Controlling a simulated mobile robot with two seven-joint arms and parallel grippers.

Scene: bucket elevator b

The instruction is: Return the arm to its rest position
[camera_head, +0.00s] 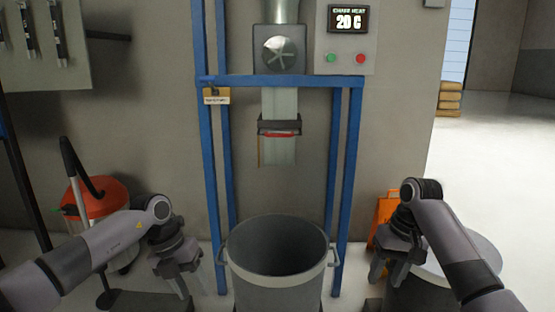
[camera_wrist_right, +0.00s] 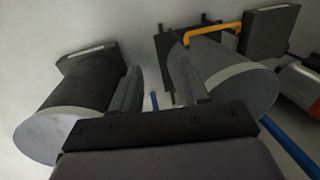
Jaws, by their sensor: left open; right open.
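My left gripper (camera_head: 177,277) hangs pointing down, open and empty, left of a grey open-topped bucket (camera_head: 278,293). My right gripper (camera_head: 385,268) also points down, open and empty, between the bucket and a grey lidded drum at the right. Its two fingers stand apart in the right wrist view (camera_wrist_right: 155,82), with nothing between them. Both arms reach in from the lower corners, and both grippers are apart from the bucket's rim. The bucket stands under a pale chute (camera_head: 279,152) with a dark clamp and red strip.
A blue frame (camera_head: 207,170) stands around the chute. A control box (camera_head: 346,50) reads 20 C. An orange vacuum (camera_head: 92,203) stands behind my left arm. The lidded drum (camera_head: 432,296) and an orange sign (camera_head: 384,212) are close to my right arm. Open floor lies far right.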

